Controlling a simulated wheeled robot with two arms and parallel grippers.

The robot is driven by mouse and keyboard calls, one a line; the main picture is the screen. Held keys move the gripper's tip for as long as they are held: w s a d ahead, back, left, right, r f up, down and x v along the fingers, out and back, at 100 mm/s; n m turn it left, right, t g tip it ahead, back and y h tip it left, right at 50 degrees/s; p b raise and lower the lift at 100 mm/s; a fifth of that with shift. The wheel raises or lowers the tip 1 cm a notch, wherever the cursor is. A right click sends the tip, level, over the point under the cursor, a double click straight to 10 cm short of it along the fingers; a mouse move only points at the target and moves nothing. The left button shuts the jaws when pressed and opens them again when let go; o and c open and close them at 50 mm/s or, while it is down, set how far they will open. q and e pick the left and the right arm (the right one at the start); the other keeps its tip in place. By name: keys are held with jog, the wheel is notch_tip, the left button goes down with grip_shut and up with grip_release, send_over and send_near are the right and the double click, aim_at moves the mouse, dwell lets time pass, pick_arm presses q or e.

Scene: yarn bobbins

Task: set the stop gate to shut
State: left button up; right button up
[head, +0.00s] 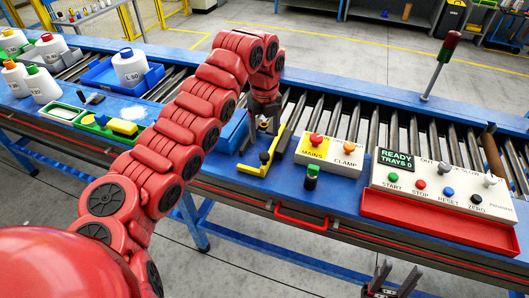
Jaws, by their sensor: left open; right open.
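A yellow lever piece with a dark knob (265,157), which looks like the stop gate, sits at the front edge of the conveyor, slanting up to the right. Its setting cannot be read. My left gripper (263,127) hangs fingers down just behind and above it, over the rollers. It is open, and I see nothing between its fingers. Whether it touches the lever cannot be told. My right gripper (386,282) is open and empty at the bottom edge, in front of the conveyor and away from the lever.
A MAINS and CLAMP box (328,155) stands right of the lever, with a small dark-green-topped knob (311,176) before it. A button panel (440,190) with a READY TRAYS 0 display (397,161) is further right.

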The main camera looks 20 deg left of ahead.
aim_at(265, 155)
pick_arm(q)
notch_tip(265, 155, down, 7)
jog(key=p, duration=0.3)
jog(key=shift+f, duration=0.65)
grip_shut()
dwell(0.8)
